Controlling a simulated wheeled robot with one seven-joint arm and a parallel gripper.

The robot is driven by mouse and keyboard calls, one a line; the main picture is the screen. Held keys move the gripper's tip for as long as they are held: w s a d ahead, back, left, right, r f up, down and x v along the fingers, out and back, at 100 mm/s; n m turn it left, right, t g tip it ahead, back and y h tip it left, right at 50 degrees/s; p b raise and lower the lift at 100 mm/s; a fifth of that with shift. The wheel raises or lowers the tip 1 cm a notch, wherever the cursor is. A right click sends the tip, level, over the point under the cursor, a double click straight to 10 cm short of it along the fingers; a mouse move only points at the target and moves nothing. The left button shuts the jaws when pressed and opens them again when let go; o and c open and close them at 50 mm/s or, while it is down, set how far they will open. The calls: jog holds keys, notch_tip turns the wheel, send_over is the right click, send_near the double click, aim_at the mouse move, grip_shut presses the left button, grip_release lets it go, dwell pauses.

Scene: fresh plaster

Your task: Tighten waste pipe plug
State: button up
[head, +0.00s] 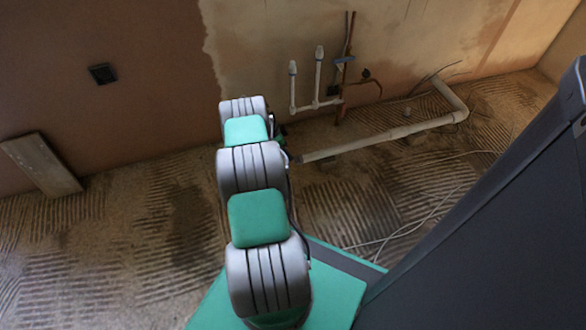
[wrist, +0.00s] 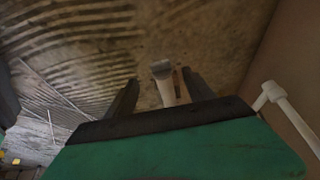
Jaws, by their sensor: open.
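The white waste pipe (head: 385,137) runs low along the floor in the head view, and its near end lies beside my arm. In the wrist view a short white pipe end (wrist: 167,93) with a greyish cap (wrist: 161,69), which looks like the plug, shows between my fingers. My gripper (wrist: 160,84) is open, with one dark finger on each side of the pipe end and a gap on both sides. I cannot tell how far the cap is beyond the fingertips.
White upright supply pipes (head: 317,80) and a copper pipe (head: 345,70) stand at the wall. A board (head: 40,165) leans at the left, and a black wall box (head: 102,73) is above it. Thin cables (head: 410,225) lie on the ridged floor. Floor left of my arm is clear.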

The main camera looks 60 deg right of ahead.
aim_at(295, 160)
jog(key=b+x, duration=0.3)
jog(key=x, duration=0.4)
jog(key=shift+s+d+f, duration=0.1)
jog(key=shift+s+f, duration=0.05)
jog(key=shift+f, duration=0.2)
grip_shut()
